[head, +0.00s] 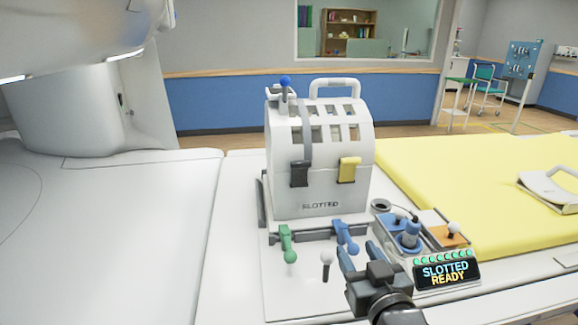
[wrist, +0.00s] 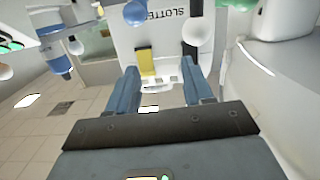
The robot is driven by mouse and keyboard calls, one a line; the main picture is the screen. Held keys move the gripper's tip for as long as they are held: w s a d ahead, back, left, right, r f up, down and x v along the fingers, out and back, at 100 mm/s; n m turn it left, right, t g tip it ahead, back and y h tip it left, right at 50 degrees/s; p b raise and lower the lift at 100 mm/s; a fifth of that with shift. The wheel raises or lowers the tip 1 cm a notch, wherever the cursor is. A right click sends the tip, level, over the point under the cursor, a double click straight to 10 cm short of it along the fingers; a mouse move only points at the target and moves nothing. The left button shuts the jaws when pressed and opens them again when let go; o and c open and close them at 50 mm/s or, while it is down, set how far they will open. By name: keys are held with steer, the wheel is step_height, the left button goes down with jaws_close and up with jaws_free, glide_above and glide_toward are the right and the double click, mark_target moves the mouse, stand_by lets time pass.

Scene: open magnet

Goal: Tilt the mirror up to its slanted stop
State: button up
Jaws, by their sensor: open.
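A white slotted coil housing (head: 318,185) stands upright on the bed, marked SLOTTED, with a carrying handle (head: 335,85) on top. A small bracket with a blue ball knob (head: 285,81) sits at its top left; I cannot make out a mirror surface on it. A black latch (head: 299,174) and a yellow latch (head: 348,170) are on its front. My gripper (head: 359,250) is in front of the housing's base, low and right, near the blue lever (head: 346,238). In the wrist view my gripper (wrist: 160,78) is open, with nothing between its fingers.
A green lever (head: 288,243) and a white-ball lever (head: 327,262) stand on the base plate. To the right are a blue tray with a plug (head: 407,234), an orange pad with a white knob (head: 453,229) and a display reading SLOTTED READY (head: 446,272). A yellow mattress (head: 450,170) lies behind.

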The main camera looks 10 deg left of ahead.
steer(key=w+a+r+n+y, duration=0.2)
steer(key=w+a+r, duration=0.5)
steer(key=w+r, duration=0.35)
steer(key=n+y+b, duration=0.1)
steer(key=n+b, duration=0.1)
glide_toward(287, 82)
steer(key=x, duration=0.4)
steer(key=shift+p+x, duration=0.9)
steer(key=shift+x, duration=2.8)
steer(key=shift+a, duration=0.1)
steer(key=shift+c, duration=0.2)
jaws_close()
